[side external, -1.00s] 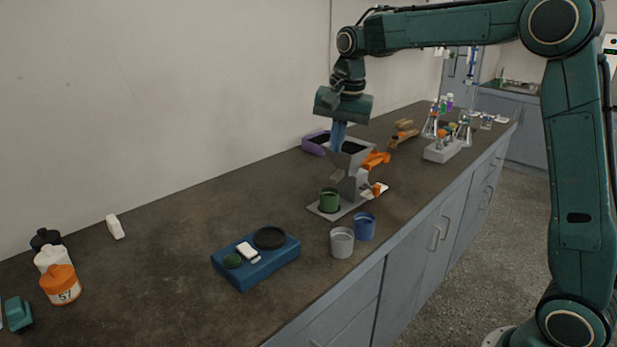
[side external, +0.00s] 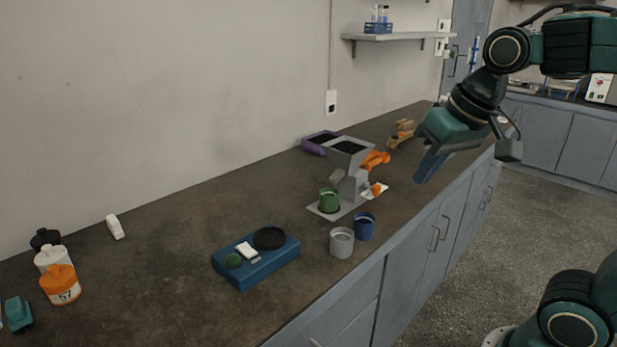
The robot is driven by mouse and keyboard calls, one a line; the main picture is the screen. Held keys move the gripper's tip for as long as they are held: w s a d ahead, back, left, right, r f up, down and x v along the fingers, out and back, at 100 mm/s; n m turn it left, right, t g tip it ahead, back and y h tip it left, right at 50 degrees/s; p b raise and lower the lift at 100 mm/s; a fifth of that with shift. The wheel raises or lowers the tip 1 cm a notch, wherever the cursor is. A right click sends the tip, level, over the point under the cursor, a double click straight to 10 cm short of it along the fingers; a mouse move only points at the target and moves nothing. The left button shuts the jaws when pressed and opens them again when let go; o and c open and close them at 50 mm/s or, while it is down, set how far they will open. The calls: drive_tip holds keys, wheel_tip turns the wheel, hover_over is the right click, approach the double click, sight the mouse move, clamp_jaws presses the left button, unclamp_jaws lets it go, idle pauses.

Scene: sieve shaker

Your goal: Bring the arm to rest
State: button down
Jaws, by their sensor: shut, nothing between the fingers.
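My gripper (side external: 428,168) is at the right of the side external view. It is tilted, with its blue fingers pointing down and left, near the bench's front edge. The fingers are together and hold nothing. It is apart from the grey machine (side external: 350,170), which stands to its left on the bench with dark material in its open top. A green cup (side external: 329,200) stands on the machine's base plate.
A grey cup (side external: 342,242) and a blue cup (side external: 364,227) stand near the bench's front edge. A blue block-shaped device (side external: 262,275) lies left of them. Bottles (side external: 60,285) stand at far left. A purple scoop (side external: 313,147) lies behind the machine. The left-middle bench (side external: 170,225) is mostly bare.

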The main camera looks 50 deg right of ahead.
drive_tip(key=s+f+n+t, duration=0.1)
drive_tip(key=s+f+n, duration=0.2)
drive_tip(key=s, duration=0.4)
drive_tip(key=shift+s+a+f, duration=0.25)
drive_tip(key=shift+a+f, duration=0.15)
drive_tip(key=shift+f, duration=0.1)
